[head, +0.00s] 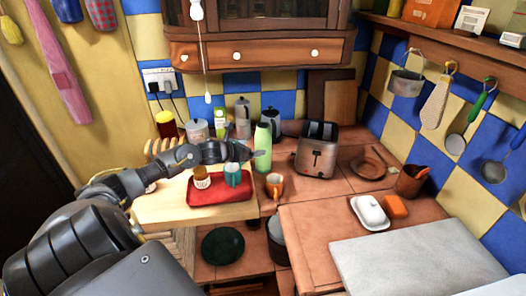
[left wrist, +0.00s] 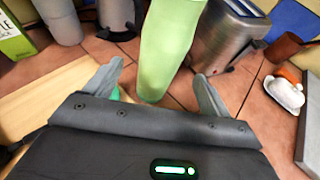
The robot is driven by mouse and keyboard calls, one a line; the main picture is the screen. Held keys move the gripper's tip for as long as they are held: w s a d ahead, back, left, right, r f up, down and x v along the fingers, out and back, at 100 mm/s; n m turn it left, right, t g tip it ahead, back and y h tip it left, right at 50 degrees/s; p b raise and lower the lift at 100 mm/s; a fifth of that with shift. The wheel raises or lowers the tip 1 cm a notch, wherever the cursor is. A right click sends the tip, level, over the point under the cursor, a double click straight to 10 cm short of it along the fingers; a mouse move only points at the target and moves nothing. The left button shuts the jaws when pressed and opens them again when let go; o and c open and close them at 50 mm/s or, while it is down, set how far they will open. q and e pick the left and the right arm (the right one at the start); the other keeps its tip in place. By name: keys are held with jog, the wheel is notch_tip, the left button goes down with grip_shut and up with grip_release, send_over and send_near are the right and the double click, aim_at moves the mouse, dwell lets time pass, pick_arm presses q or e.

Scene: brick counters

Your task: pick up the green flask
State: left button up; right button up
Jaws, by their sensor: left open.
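The light green flask (head: 262,148) stands upright on the tiled counter, left of the toaster. In the left wrist view the flask (left wrist: 168,50) rises just ahead of my gripper, in line with the space between the fingers; its top is cut off by the frame. My left gripper (head: 252,154) reaches in from the left, over the red tray, with its tips close to the flask. I cannot tell whether a finger touches the flask. My right gripper is not in view.
A red tray (head: 205,197) with a jar and a teal mug (head: 232,174) lies under my left gripper. An orange mug (head: 274,186) stands in front of the flask. The toaster (head: 316,155) is close on the right. Pots and canisters (head: 242,117) stand behind.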

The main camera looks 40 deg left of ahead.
aim_at(257, 145)
pick_arm(q)
jog(key=shift+w, duration=0.3)
jog(key=shift+w+p, duration=0.2)
jog(key=shift+p, duration=0.1)
jog(key=shift+p+x, duration=1)
jog(key=shift+x, duration=1.4)
jog(key=shift+d+f, duration=0.15)
jog(key=c, duration=1.4)
